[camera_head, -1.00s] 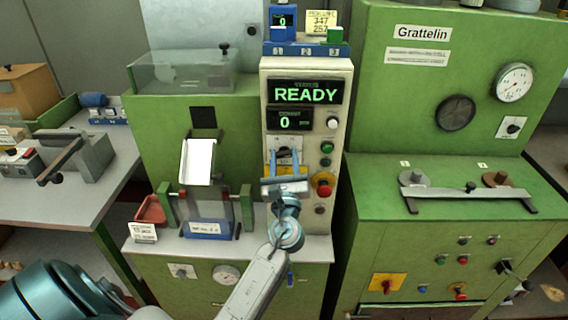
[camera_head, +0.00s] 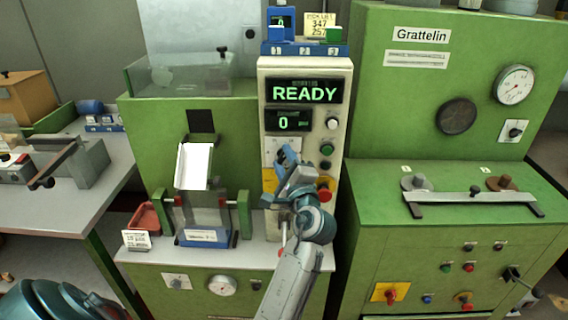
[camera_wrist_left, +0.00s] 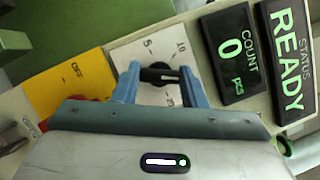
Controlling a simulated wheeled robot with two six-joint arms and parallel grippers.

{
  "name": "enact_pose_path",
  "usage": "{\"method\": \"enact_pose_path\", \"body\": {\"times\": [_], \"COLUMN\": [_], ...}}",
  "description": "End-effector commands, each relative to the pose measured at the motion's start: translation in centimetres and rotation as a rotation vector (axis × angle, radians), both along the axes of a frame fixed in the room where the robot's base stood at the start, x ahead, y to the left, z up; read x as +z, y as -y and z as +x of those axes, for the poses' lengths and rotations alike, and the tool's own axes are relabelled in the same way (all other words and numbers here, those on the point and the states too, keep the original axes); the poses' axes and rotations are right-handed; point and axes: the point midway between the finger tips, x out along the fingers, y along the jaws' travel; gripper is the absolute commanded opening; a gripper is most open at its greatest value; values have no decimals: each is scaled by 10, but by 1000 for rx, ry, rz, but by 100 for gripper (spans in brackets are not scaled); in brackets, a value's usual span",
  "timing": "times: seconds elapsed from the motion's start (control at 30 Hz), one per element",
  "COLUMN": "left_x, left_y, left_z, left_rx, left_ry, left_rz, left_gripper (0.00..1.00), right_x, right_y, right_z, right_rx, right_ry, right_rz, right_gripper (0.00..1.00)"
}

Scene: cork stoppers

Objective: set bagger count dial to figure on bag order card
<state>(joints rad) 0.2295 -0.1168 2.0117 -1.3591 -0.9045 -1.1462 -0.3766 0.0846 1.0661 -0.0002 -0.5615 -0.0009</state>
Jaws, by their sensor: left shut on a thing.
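The count dial is a black knob (camera_wrist_left: 158,76) on a white scale plate (camera_wrist_left: 150,48) in the left wrist view, with marks including 5, 10 and 20. My left gripper (camera_wrist_left: 160,69) is shut on this knob, its blue fingers on either side. In the head view my left gripper (camera_head: 287,157) is tilted and covers the knob on the control panel. The count display (camera_head: 289,120) reads 0 pcs, under a status display (camera_head: 304,92) reading READY. A white card (camera_head: 136,240) stands at the bagger's left front; its small print is not legible. My right gripper is not in view.
A yellow selector plate (camera_wrist_left: 70,85) marked OFF sits beside the dial. A red button (camera_head: 324,194) and a green button (camera_head: 327,150) are close to my gripper's right. A red tray (camera_head: 145,218) is at left.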

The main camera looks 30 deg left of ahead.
Motion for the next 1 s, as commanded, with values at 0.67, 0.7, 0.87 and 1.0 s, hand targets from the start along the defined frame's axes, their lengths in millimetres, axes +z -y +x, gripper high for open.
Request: {"method": "enact_pose_path", "body": {"times": [0.67,0.7,0.87,1.0], "left_x": [4,4,4,4], "left_y": [0,0,0,0], "left_z": [0,0,0,0], "left_rx": [1,2,1,2], "left_ry": [329,346,407,450], "left_rz": [-541,-569,-671,-739], "left_gripper": [15,15,15,15], "right_x": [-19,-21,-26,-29], "right_y": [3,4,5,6], "right_z": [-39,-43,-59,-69], "right_rx": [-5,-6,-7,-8], "right_ry": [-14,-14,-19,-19], "right_rz": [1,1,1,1], "right_gripper": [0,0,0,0]}}
